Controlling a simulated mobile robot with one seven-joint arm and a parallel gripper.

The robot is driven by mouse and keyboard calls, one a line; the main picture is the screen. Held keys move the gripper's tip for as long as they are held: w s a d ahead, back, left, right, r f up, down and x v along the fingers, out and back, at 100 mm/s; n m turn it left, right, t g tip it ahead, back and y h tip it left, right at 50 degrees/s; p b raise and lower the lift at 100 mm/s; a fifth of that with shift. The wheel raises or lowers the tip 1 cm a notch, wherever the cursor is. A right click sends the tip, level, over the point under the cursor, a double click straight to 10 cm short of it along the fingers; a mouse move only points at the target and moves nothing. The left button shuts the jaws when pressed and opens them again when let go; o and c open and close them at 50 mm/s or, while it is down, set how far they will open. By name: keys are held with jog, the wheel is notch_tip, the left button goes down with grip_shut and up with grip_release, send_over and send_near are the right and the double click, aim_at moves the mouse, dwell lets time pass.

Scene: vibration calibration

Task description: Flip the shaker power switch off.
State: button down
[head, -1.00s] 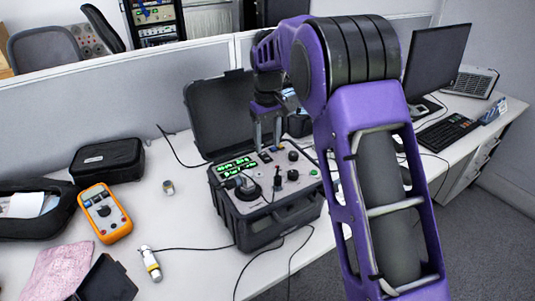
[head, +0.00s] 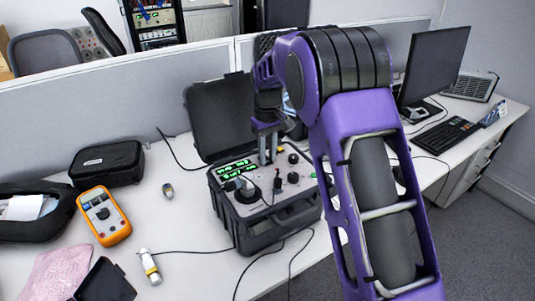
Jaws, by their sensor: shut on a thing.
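The shaker (head: 283,216) is a black open case with a grey control panel, standing on the white desk. Its panel has green lit displays (head: 232,170), black knobs and a round dark disc at the front left. My gripper (head: 267,162) points down at the rear middle of the panel, just right of the displays. Its grey fingers are close together, shut on a small part at the panel that appears to be the power switch. The switch itself is hidden by the fingertips, so I cannot tell its position.
The raised lid (head: 215,110) stands behind the panel, close to my gripper. An orange multimeter (head: 104,215), a black pouch (head: 106,163) and a white cylinder (head: 150,266) lie to the left. Cables run over the desk. A monitor (head: 436,62) and keyboard (head: 445,134) stand right.

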jog(key=shift+w+a+r+p, duration=0.1)
jog(key=shift+r+p, duration=0.2)
jog(key=shift+p, duration=0.65)
jog(key=g+p, duration=0.1)
jog(key=p, duration=0.1)
jog(key=shift+w+r+h+p, duration=0.1)
jog(key=shift+r+h+p, duration=0.05)
jog(key=shift+h+p, duration=0.2)
jog(key=shift+w+a+f+g+h+p, duration=0.15)
jog(key=shift+g+h+p, duration=0.1)
jog(key=shift+g+p, duration=0.25)
jog(key=shift+w+f+g+h+p, duration=0.1)
jog(key=shift+f+g+h+p, duration=0.15)
jog(key=shift+p, duration=0.4)
jog(key=shift+s+r, duration=0.1)
jog(key=c, duration=0.7)
grip_release()
